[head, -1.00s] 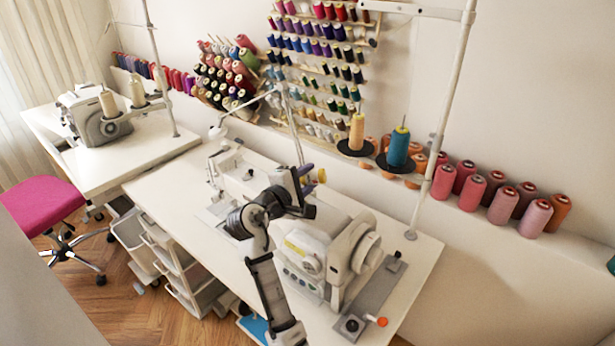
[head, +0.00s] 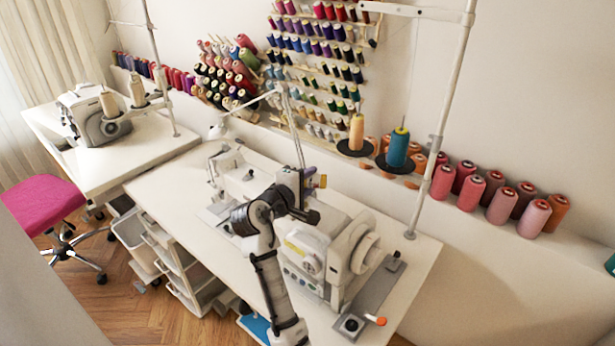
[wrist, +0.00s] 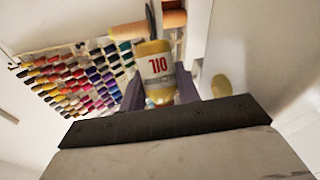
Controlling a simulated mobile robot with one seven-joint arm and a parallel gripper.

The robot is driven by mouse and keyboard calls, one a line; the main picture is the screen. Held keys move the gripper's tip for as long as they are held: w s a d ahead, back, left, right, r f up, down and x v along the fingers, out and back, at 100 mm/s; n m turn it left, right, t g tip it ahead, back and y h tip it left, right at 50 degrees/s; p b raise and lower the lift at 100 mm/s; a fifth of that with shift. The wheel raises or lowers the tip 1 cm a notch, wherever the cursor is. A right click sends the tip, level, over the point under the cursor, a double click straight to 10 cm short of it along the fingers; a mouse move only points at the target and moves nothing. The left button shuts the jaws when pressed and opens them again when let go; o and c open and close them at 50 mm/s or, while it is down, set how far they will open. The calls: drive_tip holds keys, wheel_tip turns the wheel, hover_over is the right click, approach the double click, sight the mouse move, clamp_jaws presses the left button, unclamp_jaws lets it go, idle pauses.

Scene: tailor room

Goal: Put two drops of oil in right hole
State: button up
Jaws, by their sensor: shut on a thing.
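My gripper (head: 310,181) is over the long table, above and behind the white sewing machine (head: 334,240) in the head view. Its two purple fingers are shut on an oil bottle (wrist: 157,72), seen between them in the wrist view. The bottle has yellow contents and a white label whose word OIL reads upside down there. In the head view only a small part of the bottle shows beside the fingers. The bottle is apart from the machine's top as far as I can see. The right hole cannot be made out in either view.
A thread stand pole (head: 440,130) rises at the table's right back, with a peach spool (head: 356,132) and a teal spool (head: 398,148). A rack of spools (head: 318,75) hangs on the wall. Pink cones (head: 502,205) line the ledge. The front left tabletop (head: 165,190) is clear.

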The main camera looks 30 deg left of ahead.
drive_tip(key=shift+f+m, duration=0.15)
drive_tip(key=shift+m, duration=0.25)
drive_tip(key=shift+r+m+g+p, duration=0.3)
drive_tip(key=shift+r+p, duration=0.1)
drive_tip(key=shift+p, duration=0.15)
drive_tip(key=shift+s+a+r+m+g+y+p, duration=0.1)
drive_tip(key=shift+a+r+m+g+y+p, duration=0.1)
drive_tip(key=shift+r+m+g+y+p, duration=0.3)
drive_tip(key=shift+s+a+m+y+p, duration=0.15)
drive_tip(key=shift+m+y+p, duration=0.25)
drive_tip(key=shift+m+p, duration=0.3)
drive_tip(key=shift+a+m+g, duration=0.1)
drive_tip(key=shift+m+g, duration=0.2)
drive_tip(key=shift+m, duration=0.1)
